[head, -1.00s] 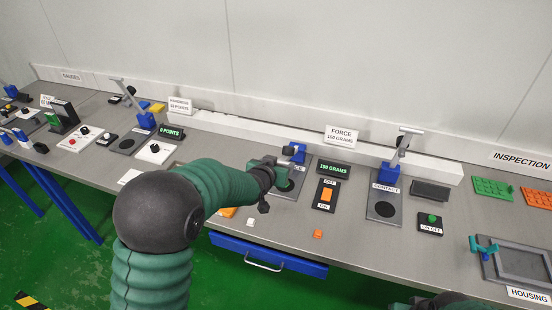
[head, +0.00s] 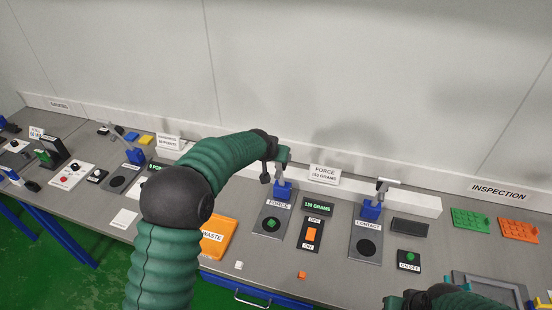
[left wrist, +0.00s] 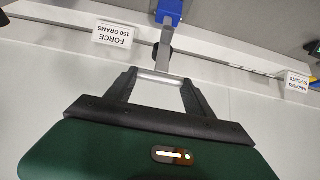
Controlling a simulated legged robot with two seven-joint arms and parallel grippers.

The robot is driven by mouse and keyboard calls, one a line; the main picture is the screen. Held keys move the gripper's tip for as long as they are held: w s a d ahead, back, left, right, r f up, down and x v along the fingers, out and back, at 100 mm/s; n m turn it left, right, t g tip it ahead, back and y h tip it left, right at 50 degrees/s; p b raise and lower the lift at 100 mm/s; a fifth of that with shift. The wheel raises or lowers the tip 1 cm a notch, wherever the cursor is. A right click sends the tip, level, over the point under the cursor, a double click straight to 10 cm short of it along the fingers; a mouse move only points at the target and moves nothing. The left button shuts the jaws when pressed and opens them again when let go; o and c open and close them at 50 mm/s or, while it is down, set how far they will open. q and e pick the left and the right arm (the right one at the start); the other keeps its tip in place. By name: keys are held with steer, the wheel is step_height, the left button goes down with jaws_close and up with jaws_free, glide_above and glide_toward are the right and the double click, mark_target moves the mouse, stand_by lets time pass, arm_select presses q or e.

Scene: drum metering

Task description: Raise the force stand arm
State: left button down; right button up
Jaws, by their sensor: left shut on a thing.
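The force stand (head: 272,218) is a grey plate labelled FORCE with a blue post (head: 283,190) and a green piece (head: 271,224) on its dark disc. My left gripper (head: 283,154) is above the post, shut on the handle of the force stand arm. In the left wrist view the grey arm (left wrist: 163,52) runs from the blue post to a crossbar handle (left wrist: 160,78) between my left fingers. In the head view my arm hides most of that handle. My right gripper (head: 394,302) is partly in view at the bottom edge; its jaws are unclear.
The contact stand (head: 366,241) stands to the right with its arm raised. Between them are the 150 GRAMS display (head: 316,205) and an orange switch (head: 311,234). An orange WASTE tray (head: 217,238) lies to the left. The FORCE sign (head: 324,174) stands behind.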

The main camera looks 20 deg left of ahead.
arm_select(q)
steer(key=shift+w+r, duration=0.25)
steer(key=shift+w, duration=0.2)
arm_select(e)
steer(key=shift+w, duration=0.35)
arm_select(q)
steer(key=shift+c, duration=1.8)
jaws_free()
steer(key=shift+f, duration=0.1)
steer(key=shift+s, duration=0.2)
steer(key=b+v, duration=0.4)
steer(key=v, duration=1.2)
steer(key=shift+r, duration=0.25)
arm_select(e)
steer(key=x, duration=0.2)
steer(key=s+x, duration=0.1)
steer(key=x, duration=0.1)
arm_select(q)
steer(key=shift+s, duration=0.1)
